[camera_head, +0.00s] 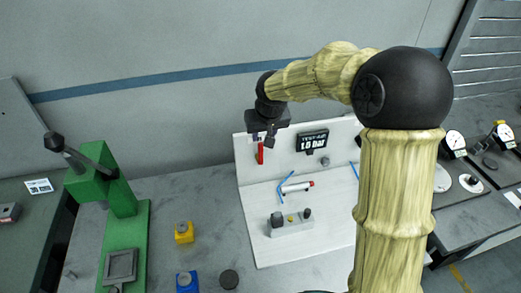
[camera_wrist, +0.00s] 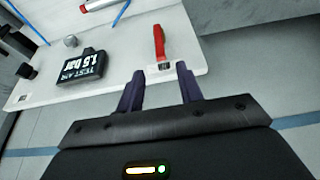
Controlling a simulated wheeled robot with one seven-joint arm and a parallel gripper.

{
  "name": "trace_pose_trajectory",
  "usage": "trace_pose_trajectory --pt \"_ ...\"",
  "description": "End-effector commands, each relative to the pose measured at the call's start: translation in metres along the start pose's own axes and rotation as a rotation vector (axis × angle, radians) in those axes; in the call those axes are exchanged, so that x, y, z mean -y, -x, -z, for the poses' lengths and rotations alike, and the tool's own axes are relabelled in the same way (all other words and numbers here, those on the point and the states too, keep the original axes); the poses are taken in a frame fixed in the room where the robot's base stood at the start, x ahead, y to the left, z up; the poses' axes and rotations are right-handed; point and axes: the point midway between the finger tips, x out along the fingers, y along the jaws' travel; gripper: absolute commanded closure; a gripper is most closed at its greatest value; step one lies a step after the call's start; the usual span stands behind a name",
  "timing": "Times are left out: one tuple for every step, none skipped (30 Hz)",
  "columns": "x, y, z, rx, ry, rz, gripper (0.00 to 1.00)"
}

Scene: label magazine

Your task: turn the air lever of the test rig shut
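The red air lever (camera_head: 260,153) is on the upright white panel of the test rig (camera_head: 285,153), near its upper left, and points roughly up and down. It also shows in the wrist view (camera_wrist: 160,44), just beyond my fingertips. My gripper (camera_head: 269,140) is at the panel's top left, close to the lever. In the wrist view my gripper (camera_wrist: 159,78) has its two dark fingers apart with nothing between them. No contact with the lever shows. A black TEST AIR display (camera_head: 312,141) beside the lever reads about 1.5 or 1.6 bar.
A white and red cylinder (camera_head: 297,187) with blue hoses and a grey block with knobs (camera_head: 291,223) sit on the rig's base. A green press (camera_head: 122,205) and yellow (camera_head: 184,233) and blue (camera_head: 187,282) blocks stand to the left. Gauges (camera_head: 454,141) stand at right.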

Motion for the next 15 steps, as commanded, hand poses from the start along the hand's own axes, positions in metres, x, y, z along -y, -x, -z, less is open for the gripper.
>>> trace_pose_trajectory --pt "0.001 -0.009 -0.001 0.005 0.001 0.002 0.64" --pt "0.000 -0.014 -0.001 0.005 0.001 0.001 0.64" --pt "0.000 -0.022 -0.001 0.004 0.000 0.001 0.64" --pt "0.000 -0.027 -0.001 0.004 0.001 0.001 0.64" --pt "0.001 -0.032 -0.001 0.005 0.001 0.001 0.64" --pt "0.001 -0.039 -0.001 0.004 0.002 0.001 0.64" --pt "0.000 -0.044 -0.001 0.004 0.000 0.001 0.64" --pt "0.000 -0.050 -0.001 0.004 0.000 0.001 0.64" --pt "0.000 -0.057 0.000 0.003 0.001 0.000 0.64" --pt "0.000 -0.062 -0.001 0.005 0.000 0.001 0.64" --pt "0.001 -0.067 -0.001 0.004 0.001 0.001 0.64" --pt "0.000 -0.074 0.000 0.004 0.002 0.001 0.64" --pt "0.000 -0.079 -0.001 0.004 0.001 0.000 0.64" --pt "0.000 -0.084 -0.001 0.004 -0.001 0.000 0.64" --pt "0.000 -0.091 -0.001 0.004 0.001 0.000 0.64"
